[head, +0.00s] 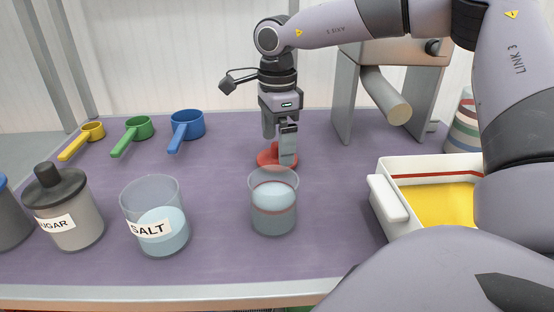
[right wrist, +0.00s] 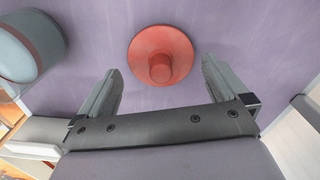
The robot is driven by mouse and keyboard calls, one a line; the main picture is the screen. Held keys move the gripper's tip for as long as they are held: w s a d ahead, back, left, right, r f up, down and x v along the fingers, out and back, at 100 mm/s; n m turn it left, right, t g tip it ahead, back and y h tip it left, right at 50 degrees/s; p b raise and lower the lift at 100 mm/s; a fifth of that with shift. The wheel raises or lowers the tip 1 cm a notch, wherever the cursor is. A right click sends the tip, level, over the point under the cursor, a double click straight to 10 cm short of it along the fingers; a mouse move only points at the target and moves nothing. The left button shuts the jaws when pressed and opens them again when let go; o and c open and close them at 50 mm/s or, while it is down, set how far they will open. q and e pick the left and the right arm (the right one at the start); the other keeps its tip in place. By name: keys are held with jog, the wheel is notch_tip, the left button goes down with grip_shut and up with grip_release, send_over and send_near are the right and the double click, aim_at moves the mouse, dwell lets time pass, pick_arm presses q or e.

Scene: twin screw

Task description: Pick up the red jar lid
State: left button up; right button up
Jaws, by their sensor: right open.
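The red jar lid (head: 268,158) lies on the purple table behind a clear jar, partly hidden by my right gripper in the head view. In the right wrist view the lid (right wrist: 160,55) is a round red disc with a knob in its middle. My right gripper (head: 283,160) points down over the lid, its fingers open. In the right wrist view the open fingers (right wrist: 161,75) stand to either side of the knob's line, with nothing between them. The clear jar (head: 273,205) with a red band stands open just in front. My left gripper is not in view.
An open salt jar (head: 155,225) and a lidded sugar jar (head: 68,205) stand at the front left. Yellow, green and blue (head: 187,128) scoops lie at the back left. A white box with yellow contents (head: 440,203) sits right. A metal stand (head: 345,95) is behind.

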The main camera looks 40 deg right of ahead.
notch_tip(320, 180, down, 3)
jog(key=shift+d+r, duration=0.1)
jog(key=c, duration=0.7)
jog(key=shift+c, duration=0.2)
jog(key=shift+r, duration=0.1)
